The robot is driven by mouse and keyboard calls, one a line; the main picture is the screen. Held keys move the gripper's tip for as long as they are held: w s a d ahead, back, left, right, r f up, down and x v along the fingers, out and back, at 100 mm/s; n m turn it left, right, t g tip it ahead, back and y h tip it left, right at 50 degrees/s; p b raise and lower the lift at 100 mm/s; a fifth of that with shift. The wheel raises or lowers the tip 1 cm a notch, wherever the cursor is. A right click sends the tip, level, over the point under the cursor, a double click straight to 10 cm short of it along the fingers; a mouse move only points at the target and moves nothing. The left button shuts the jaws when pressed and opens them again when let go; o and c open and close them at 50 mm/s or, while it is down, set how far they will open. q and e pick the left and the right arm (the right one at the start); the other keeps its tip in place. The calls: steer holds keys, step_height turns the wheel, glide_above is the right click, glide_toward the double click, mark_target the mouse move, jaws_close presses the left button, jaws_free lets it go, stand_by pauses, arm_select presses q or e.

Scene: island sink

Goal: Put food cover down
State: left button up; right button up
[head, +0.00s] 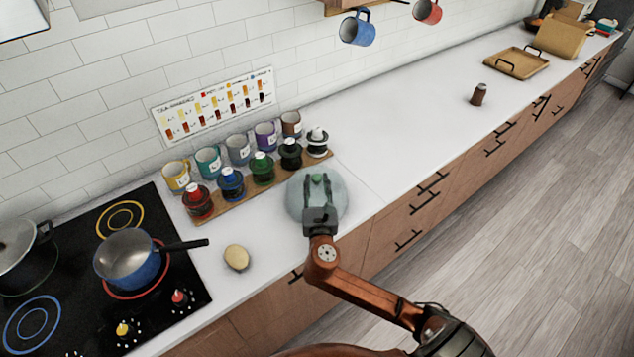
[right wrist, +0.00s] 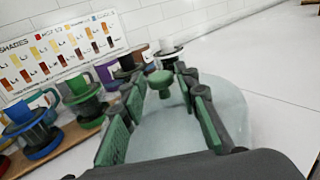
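The food cover (head: 339,194) is a pale, see-through dome with a green knob (head: 317,177). It appears to rest on the white counter in front of the rack, near the front edge. In the right wrist view the cover (right wrist: 228,108) fills the lower middle, with its knob (right wrist: 160,79) between my fingertips. My right gripper (head: 318,184) is over the dome, its fingers on either side of the knob. Gaps show between the fingers and the knob, so it is open. The hand hides the dome's near side. My left gripper is out of view.
A hob with a blue saucepan (head: 125,259) and a yellowish round object (head: 236,257) lie to the left. The counter (head: 400,140) to the right is mostly clear, with a small brown shaker (head: 479,95).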

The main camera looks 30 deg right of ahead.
steer(key=shift+o, duration=1.1)
steer(key=shift+r, duration=0.1)
steer(key=shift+s+a, duration=0.1)
steer(key=shift+s, duration=0.1)
steer(key=p+v, duration=0.1)
steer(key=v, duration=1)
steer(key=shift+s+a, duration=0.15)
steer(key=shift+s, duration=0.1)
